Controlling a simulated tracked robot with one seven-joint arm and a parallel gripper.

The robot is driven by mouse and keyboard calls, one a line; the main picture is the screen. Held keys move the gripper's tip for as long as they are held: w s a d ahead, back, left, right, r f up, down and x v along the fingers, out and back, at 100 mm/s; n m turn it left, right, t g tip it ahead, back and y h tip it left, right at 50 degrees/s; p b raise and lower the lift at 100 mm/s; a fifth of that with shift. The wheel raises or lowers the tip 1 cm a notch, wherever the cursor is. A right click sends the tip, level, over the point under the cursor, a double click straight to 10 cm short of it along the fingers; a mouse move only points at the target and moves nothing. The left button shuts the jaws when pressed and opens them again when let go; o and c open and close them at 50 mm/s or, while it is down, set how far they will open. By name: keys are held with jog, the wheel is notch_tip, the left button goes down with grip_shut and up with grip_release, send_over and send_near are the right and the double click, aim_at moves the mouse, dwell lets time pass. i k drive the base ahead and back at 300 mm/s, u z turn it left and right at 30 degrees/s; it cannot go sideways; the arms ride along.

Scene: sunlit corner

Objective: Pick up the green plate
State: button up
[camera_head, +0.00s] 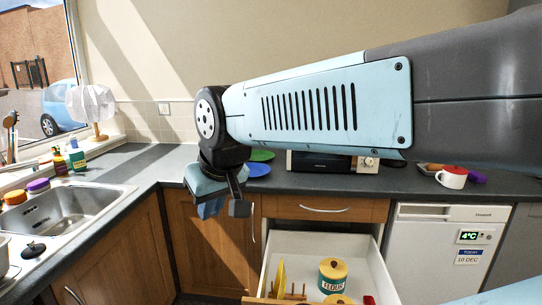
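The green plate (262,156) lies on the dark counter behind my gripper, near the back wall. Part of it is hidden by my arm. My gripper (225,208) hangs down in front of the counter's front edge, to the left of and nearer than the plate. Its two fingers stand apart with nothing seen between them. It is not touching the plate.
A blue plate (258,170) lies just in front of the green one. A microwave (300,162) stands to their right. An open drawer (315,246) with a flour tin (333,275) juts out below.

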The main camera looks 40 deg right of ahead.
aim_at(259, 155)
jog(key=z, duration=0.3)
jog(key=i, duration=0.75)
jog(key=z, duration=0.55)
jog(key=k, duration=0.85)
jog(key=z, duration=0.2)
jog(key=i, duration=0.85)
jog(key=u, duration=0.1)
